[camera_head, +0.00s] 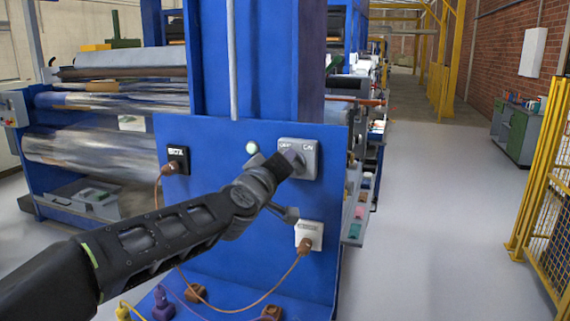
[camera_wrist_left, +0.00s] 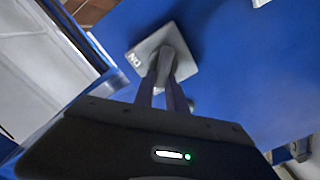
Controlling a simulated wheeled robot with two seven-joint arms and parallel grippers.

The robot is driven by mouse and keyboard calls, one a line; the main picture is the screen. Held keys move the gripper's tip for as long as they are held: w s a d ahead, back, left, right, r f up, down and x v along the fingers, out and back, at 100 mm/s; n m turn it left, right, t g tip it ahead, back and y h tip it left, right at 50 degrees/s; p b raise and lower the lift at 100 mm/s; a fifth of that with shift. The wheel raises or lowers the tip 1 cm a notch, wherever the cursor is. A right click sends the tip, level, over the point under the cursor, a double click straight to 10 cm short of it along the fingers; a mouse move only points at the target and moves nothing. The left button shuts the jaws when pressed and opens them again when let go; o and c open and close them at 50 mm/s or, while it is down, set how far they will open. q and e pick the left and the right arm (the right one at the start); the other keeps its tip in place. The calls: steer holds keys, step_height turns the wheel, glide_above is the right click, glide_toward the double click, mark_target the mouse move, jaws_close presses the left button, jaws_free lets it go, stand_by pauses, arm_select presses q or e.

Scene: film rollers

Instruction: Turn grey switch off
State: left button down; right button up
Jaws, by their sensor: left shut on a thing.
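The grey switch (camera_head: 309,160) is a square plate on the blue panel (camera_head: 225,135), with lettering along its top that reads "ON" at the right. My left gripper (camera_head: 293,158) reaches it from the lower left and is shut on the switch's knob. In the left wrist view the grey switch (camera_wrist_left: 183,50) is a tilted plate with "ON" visible near its left corner. The fingers of my left gripper (camera_wrist_left: 166,75) meet at its middle and hide most of the knob, so its exact angle is hard to tell. My right gripper is not in view.
A black socket (camera_head: 178,159) and a white socket (camera_head: 309,236) with brown cables sit on the same panel. Loose plugs (camera_head: 163,303) lie at its foot. Film rollers (camera_head: 90,150) stand at left. Open floor (camera_head: 430,230) and a yellow fence (camera_head: 540,190) are at right.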

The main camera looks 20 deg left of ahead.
arm_select(q)
steer(key=shift+f, duration=0.1)
stand_by(0.3)
steer(key=c, duration=1.4)
jaws_free()
steer(key=shift+o, duration=0.2)
steer(key=s, duration=0.7)
steer(key=shift+s+a, duration=0.25)
steer(key=shift+s, duration=0.15)
